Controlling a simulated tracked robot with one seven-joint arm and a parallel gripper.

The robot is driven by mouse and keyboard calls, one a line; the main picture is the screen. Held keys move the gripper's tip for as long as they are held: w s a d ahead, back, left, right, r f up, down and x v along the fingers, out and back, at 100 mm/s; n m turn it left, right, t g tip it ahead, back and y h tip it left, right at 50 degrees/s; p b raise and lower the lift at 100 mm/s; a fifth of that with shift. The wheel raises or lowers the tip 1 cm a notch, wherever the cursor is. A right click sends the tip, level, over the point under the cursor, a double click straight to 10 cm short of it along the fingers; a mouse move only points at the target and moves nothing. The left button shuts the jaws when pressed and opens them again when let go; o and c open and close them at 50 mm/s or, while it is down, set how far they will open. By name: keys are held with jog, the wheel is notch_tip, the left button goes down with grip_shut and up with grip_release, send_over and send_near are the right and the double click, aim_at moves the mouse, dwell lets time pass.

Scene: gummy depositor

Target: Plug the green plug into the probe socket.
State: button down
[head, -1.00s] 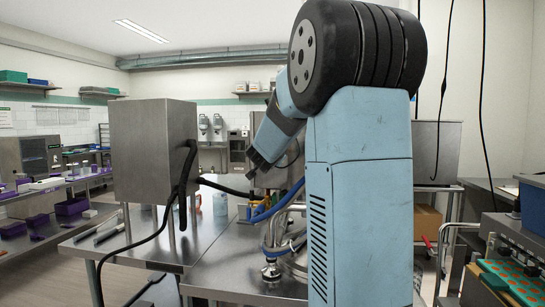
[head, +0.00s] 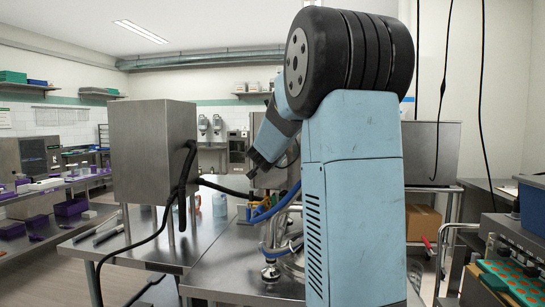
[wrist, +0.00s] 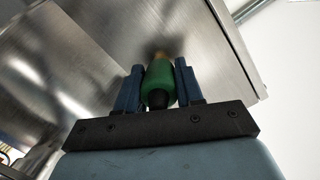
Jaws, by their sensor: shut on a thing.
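In the wrist view my gripper (wrist: 158,80) is shut on the green plug (wrist: 158,84). One blue finger is on each side of the plug's body. Its black rear end faces the camera, and a tan or brass-coloured end points away toward a brushed-steel housing (wrist: 95,55). I cannot tell whether that end touches the steel or sits in an opening. No probe socket can be made out clearly. In the head view my arm's lower end hangs in front of a steel unit behind the table, and the plug cannot be made out.
A steel box (head: 152,150) on legs with a black cable (head: 185,180) stands left of my arm. Blue hoses (head: 270,210) and steel pipes (head: 275,250) crowd the table (head: 225,270) near the arm. A machine with an orange-dotted tray (head: 510,280) stands at the right.

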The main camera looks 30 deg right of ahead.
jog(key=shift+w+d, duration=0.1)
jog(key=shift+w, duration=0.05)
jog(key=c, duration=0.6)
grip_release()
jog(key=shift+c, duration=0.2)
jog(key=v, duration=1.3)
jog(key=shift+s+a, duration=0.25)
jog(key=shift+s, duration=0.1)
jog(key=shift+f, duration=0.1)
